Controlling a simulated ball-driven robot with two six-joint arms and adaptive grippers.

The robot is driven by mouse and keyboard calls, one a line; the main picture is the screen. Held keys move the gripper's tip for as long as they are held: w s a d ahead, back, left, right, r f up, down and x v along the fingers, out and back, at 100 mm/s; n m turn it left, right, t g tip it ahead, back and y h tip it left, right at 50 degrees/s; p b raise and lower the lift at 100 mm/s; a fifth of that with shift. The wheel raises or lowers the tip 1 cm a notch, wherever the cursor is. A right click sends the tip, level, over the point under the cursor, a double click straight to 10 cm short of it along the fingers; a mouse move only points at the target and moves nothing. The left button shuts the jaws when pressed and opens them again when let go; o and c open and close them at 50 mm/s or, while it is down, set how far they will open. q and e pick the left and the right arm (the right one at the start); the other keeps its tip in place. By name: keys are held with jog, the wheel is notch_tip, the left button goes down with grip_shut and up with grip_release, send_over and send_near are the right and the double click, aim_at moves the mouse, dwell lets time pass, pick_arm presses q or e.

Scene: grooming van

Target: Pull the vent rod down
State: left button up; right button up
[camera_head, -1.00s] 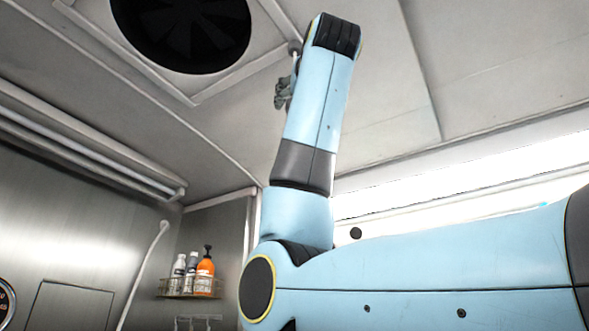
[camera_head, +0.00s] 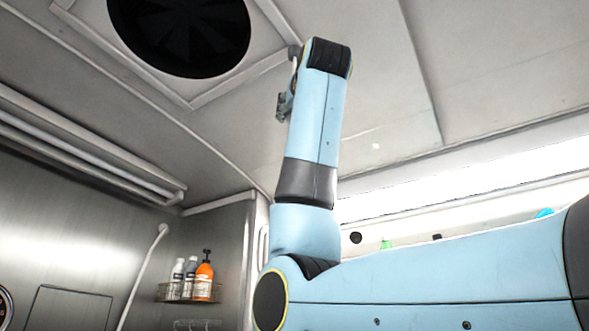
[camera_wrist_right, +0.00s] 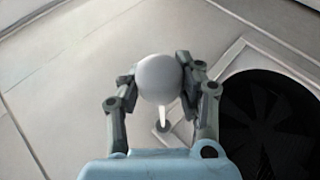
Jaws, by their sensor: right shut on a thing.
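The vent rod shows in the right wrist view as a pale round knob (camera_wrist_right: 159,78) with a thin white stem leading to a small mount on the ceiling. My right gripper (camera_wrist_right: 158,80) has its two dark fingers shut on the knob, one on each side. In the head view the right gripper (camera_head: 284,105) is mostly hidden behind my light-blue arm, just below the ceiling. A short white piece of the rod (camera_head: 294,70) shows above it, under the grey mount. The dark round vent fan (camera_head: 180,32) sits in its ceiling frame to the left. My left gripper is not in view.
A wire shelf with an orange pump bottle (camera_head: 204,277) and pale bottles hangs on the back wall. A tube light fixture (camera_head: 90,150) runs along the upper left wall. A bright window strip (camera_head: 480,165) lies behind my right arm. The air below the ceiling at left is clear.

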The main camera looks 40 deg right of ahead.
grip_shut()
notch_tip(320, 180, down, 7)
jog(key=b, duration=0.5)
jog(key=shift+r+b, duration=0.2)
jog(key=shift+b, duration=0.2)
jog(key=shift+w, duration=0.1)
jog(key=o, duration=0.6)
grip_release()
jog(key=o, duration=0.6)
jog(key=shift+s+r, duration=0.1)
jog(key=shift+s, duration=0.1)
jog(key=shift+c, duration=0.2)
